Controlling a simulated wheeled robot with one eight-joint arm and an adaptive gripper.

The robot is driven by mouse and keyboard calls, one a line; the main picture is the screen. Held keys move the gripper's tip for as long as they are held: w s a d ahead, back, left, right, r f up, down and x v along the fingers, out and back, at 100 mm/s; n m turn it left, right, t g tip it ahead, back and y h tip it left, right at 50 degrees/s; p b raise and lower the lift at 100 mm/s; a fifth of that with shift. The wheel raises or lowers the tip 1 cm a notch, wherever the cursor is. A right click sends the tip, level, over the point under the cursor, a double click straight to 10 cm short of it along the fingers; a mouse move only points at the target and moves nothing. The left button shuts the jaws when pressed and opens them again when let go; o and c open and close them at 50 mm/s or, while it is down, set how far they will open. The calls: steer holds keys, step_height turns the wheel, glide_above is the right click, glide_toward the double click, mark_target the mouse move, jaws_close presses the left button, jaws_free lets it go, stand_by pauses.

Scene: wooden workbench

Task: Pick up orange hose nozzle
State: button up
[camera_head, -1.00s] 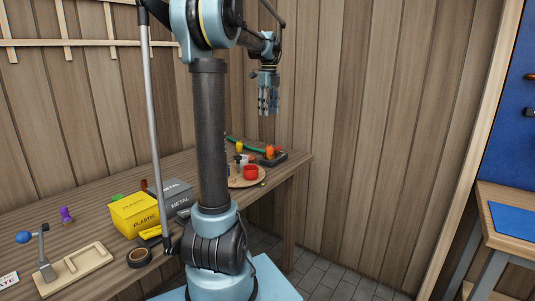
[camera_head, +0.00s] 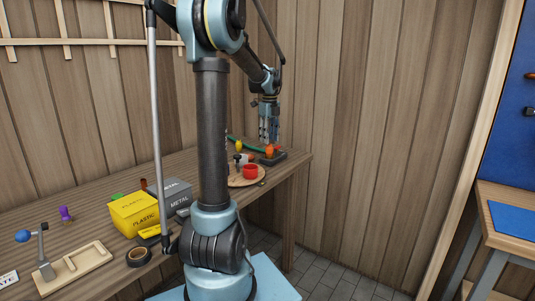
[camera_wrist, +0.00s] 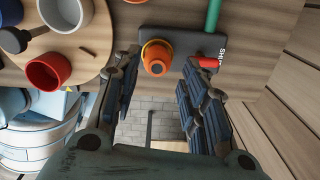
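The orange hose nozzle (camera_wrist: 156,57) stands on a dark tray (camera_wrist: 190,44) in the wrist view, just beyond and between my fingertips. In the head view the orange nozzle (camera_head: 269,150) shows at the far right end of the workbench, directly below my gripper (camera_head: 269,138).
A red cup (camera_wrist: 48,71) and a white cup (camera_wrist: 66,12) stand on a round wooden board (camera_wrist: 88,62) left of the tray. The bench edge is close by.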

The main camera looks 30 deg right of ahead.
mark_target(269, 150)
steer(key=shift+s+a+f, duration=0.1)
steer(key=shift+f, duration=2.15)
steer(key=c, duration=0.7)
steer(key=shift+c, duration=0.2)
